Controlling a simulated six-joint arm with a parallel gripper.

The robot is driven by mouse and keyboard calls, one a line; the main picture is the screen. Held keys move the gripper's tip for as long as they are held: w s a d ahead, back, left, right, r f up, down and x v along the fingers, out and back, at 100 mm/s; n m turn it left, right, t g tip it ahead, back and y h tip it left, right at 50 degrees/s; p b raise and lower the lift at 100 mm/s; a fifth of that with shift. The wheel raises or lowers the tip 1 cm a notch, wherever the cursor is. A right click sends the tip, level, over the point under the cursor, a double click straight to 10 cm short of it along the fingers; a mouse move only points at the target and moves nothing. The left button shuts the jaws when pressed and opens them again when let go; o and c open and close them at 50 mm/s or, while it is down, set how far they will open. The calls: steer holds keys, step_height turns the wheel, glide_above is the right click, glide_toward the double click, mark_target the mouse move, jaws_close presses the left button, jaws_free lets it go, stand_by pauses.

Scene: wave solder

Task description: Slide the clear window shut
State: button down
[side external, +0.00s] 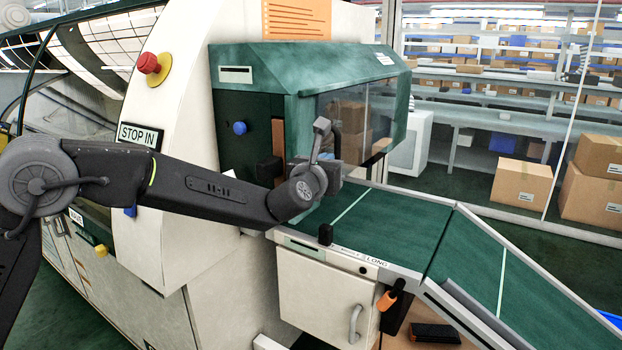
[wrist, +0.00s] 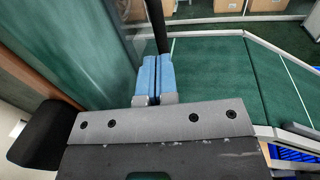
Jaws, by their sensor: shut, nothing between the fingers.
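The clear window (side external: 352,108) is a see-through pane in the front of the green hood (side external: 262,62), above the conveyor. A thin upright edge crosses the glass right of its middle. In the wrist view, a greenish glassy surface (wrist: 95,45) fills the left side. My gripper is in front of the window in the side view, its fingertips hidden behind my wrist. In the wrist view, the blue fingertips of my gripper (wrist: 152,77) are together with nothing between them. A dark upright bar (wrist: 156,25) stands just beyond them; I cannot tell whether they touch it.
The green conveyor (side external: 385,225) runs under the hood and slopes down to the right, with metal rails at its edges. A red stop button (side external: 149,64) is on the white housing. Cardboard boxes (side external: 521,187) stand behind. Space above the conveyor's right part is clear.

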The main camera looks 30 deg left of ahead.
steer(key=s+r+m+g+h, duration=0.25)
steer(key=s+m+h, duration=0.25)
steer(key=s+m, duration=0.8)
steer(key=s+a+f+m+g, duration=0.3)
steer(key=s+m, duration=0.5)
steer(key=s, duration=0.2)
steer(key=s+a+f+m+g+y, duration=0.1)
steer(key=s+a+f+m+g, duration=0.2)
steer(key=s+m, duration=0.5)
steer(key=s+a+f+m+g, duration=0.3)
steer(key=s+m, duration=0.6)
steer(key=s, duration=0.3)
steer(key=shift+a+f+y, duration=0.3)
steer(key=shift+a+f, duration=0.1)
steer(key=shift+a, duration=0.15)
steer(key=shift+g, duration=0.25)
